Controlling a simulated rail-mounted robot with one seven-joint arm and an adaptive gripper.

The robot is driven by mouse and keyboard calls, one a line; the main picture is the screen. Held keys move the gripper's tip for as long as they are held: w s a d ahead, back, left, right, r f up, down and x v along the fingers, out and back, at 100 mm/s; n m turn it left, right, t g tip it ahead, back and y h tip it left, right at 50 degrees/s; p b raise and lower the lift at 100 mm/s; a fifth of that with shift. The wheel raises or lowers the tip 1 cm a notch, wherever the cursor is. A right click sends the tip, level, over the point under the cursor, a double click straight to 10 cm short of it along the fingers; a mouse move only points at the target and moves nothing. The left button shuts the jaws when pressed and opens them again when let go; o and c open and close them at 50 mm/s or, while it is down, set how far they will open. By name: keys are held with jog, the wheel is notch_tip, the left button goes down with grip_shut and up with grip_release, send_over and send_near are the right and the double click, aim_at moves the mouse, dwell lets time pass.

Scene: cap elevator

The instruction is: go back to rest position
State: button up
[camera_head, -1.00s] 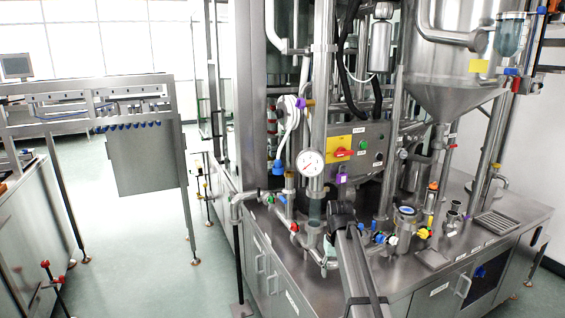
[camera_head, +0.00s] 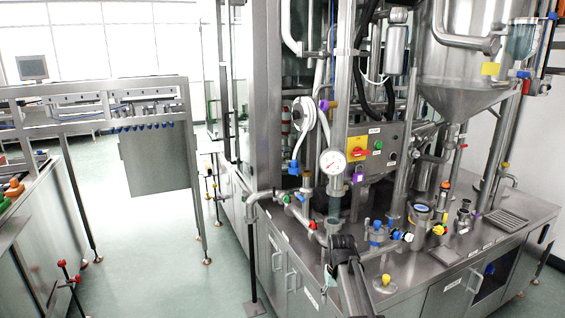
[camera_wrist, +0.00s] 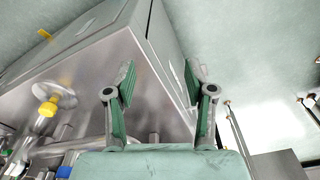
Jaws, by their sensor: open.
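My gripper (camera_wrist: 160,85) is open and empty in the wrist view, its two fingers spread apart with green inner pads. Past the fingers are a steel cabinet corner and pale green floor, with nothing between the pads. In the head view my dark arm rises from the bottom middle in front of the steel bench (camera_head: 415,285). I cannot make out the fingers clearly there.
Pipes and valves crowd the bench, with a pressure gauge (camera_head: 332,162) and a yellow-capped fitting (camera_head: 386,281) near my arm. A steel hopper (camera_head: 470,75) stands behind at right. A metal frame (camera_head: 100,90) stands at left. Open floor (camera_head: 150,240) lies between.

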jog(key=s+f+g+p, duration=0.3)
jog(key=s+f+p, duration=0.1)
jog(key=s+f, duration=1.65)
jog(key=s+f+g+p, duration=0.2)
jog(key=s+f, duration=0.1)
jog(key=s, duration=1.2)
jog(key=s+f+g+p, duration=0.2)
jog(key=s+f+p, duration=0.1)
jog(key=s, duration=1.2)
jog(key=shift+s+f+m+g, duration=0.3)
jog(key=shift+s+g, duration=0.05)
jog(key=shift+g, duration=0.05)
